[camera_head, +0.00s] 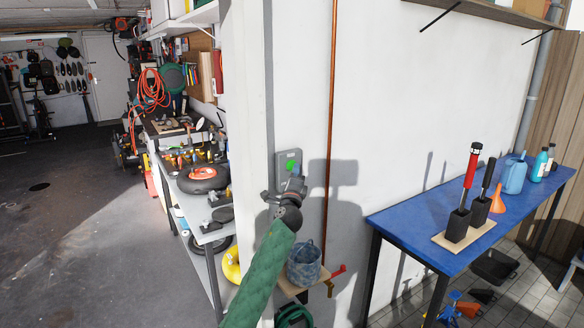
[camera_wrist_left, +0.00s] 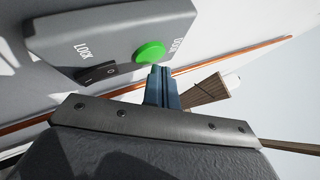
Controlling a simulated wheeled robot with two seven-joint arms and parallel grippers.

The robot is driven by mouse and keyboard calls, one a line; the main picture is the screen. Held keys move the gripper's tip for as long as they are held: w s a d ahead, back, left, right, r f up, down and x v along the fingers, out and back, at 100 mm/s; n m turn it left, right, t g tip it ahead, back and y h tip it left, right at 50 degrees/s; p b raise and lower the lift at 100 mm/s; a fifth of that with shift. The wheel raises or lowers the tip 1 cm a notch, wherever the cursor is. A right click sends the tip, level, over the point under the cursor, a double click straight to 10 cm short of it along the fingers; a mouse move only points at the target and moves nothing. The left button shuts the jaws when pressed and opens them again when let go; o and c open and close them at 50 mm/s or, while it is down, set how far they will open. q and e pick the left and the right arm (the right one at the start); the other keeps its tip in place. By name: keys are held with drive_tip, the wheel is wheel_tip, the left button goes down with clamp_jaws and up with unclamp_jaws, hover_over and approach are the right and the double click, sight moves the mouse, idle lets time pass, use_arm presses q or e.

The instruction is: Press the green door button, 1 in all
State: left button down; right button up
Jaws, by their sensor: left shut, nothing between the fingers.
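The green door button (camera_head: 290,166) sits on a grey control box (camera_head: 283,160) on the white wall. In the left wrist view the round green button (camera_wrist_left: 148,51) shows close up on the box (camera_wrist_left: 95,30), beside a black rocker switch (camera_wrist_left: 97,73) marked LOCK. My left gripper (camera_head: 284,186) is at the box, just below the button in the head view. In the left wrist view its blue fingers (camera_wrist_left: 160,76) are shut and empty, with tips close to the button's edge. I cannot tell whether they touch it. My right gripper is not in view.
A copper pipe (camera_head: 330,120) runs down the wall right of the box. A blue table (camera_head: 420,228) with tools and bottles stands at the right. A cluttered grey shelf bench (camera_head: 205,230) stands at the left.

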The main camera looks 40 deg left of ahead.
use_arm(q)
drive_tip(key=shift+a+r, duration=0.1)
drive_tip(key=shift+a, duration=0.05)
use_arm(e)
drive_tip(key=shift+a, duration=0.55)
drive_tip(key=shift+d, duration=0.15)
